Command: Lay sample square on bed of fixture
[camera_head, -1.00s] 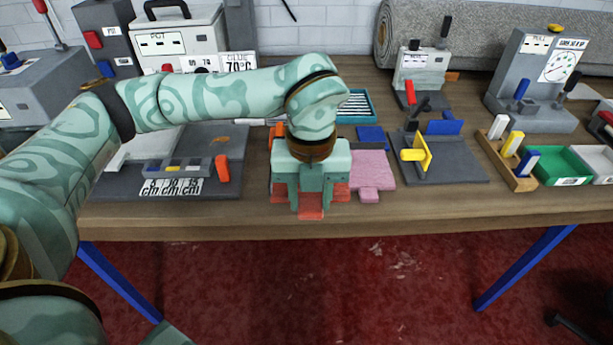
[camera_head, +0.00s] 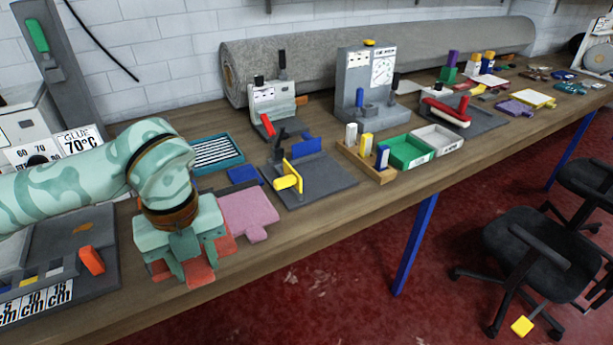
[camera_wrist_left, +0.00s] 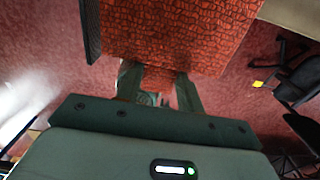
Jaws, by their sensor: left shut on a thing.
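My left gripper (camera_head: 182,262) is at the front of the bench and points down. It is shut on a red-orange textured sample square (camera_head: 200,274), mostly hidden under the gripper in the head view. In the left wrist view the red square (camera_wrist_left: 180,35) fills the top, gripped at its near edge by the fingers (camera_wrist_left: 160,90). The fixture (camera_head: 330,188) is a grey plate with a blue fence (camera_head: 307,166) and a yellow block with a knob (camera_head: 290,180). It stands right of the gripper, with bare grey bed visible. My right gripper is not in view.
A pink piece (camera_head: 248,210) lies between the gripper and the fixture. A small blue pad (camera_head: 243,174) and a teal tray (camera_head: 215,152) lie behind it. A wooden rack (camera_head: 366,163) and a green bin (camera_head: 408,152) stand right of the fixture.

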